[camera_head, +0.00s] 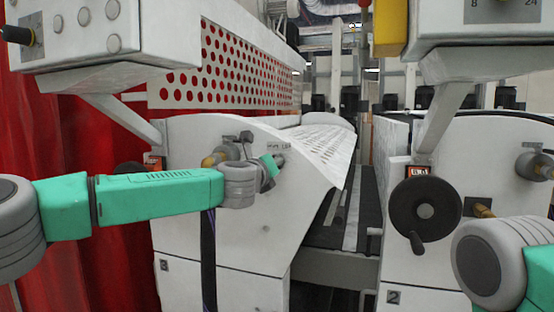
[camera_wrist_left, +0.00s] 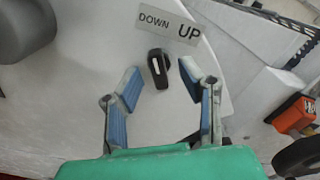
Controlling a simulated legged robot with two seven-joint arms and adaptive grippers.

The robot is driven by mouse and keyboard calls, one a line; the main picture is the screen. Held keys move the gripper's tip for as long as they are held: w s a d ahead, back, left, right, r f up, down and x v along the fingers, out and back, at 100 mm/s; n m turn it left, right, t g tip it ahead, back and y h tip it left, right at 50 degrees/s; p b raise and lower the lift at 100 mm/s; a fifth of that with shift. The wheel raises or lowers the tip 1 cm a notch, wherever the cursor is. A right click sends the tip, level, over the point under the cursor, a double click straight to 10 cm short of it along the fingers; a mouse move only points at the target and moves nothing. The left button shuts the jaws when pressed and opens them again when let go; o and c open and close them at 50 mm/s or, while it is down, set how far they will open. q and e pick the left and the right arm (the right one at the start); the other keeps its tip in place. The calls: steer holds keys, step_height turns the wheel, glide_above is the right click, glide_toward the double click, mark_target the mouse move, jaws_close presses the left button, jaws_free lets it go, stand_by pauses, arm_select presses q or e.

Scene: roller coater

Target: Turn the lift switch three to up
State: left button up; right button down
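The lift switch is a small black knob (camera_wrist_left: 159,72) with a white mark, on a white machine panel in the left wrist view. It stands nearly upright in the picture, below a grey DOWN/UP plate (camera_wrist_left: 168,32); I cannot tell which setting it is in. My left gripper (camera_wrist_left: 161,82) is open, with one blue-padded finger on each side of the knob and a visible gap on both sides. In the head view my left gripper (camera_head: 270,170) is at the panel marked 3 (camera_head: 164,265), just below the plate (camera_head: 279,147), and largely hides the knob. My right gripper is not in view.
A black handwheel (camera_head: 425,210) stands out from the unit marked 2 (camera_head: 393,297) at right. A grey knob with a brass fitting (camera_head: 222,155) is close beside my left gripper. White control boxes (camera_head: 85,32) hang above. A perforated guard (camera_head: 230,70) runs behind.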

arm_select(q)
steer(key=shift+x, duration=1)
steer(key=shift+d, duration=0.2)
steer(key=c, duration=0.7)
steer(key=shift+a, duration=0.1)
jaws_close()
steer(key=shift+w+a+f, duration=0.1)
steer(key=shift+a, duration=0.1)
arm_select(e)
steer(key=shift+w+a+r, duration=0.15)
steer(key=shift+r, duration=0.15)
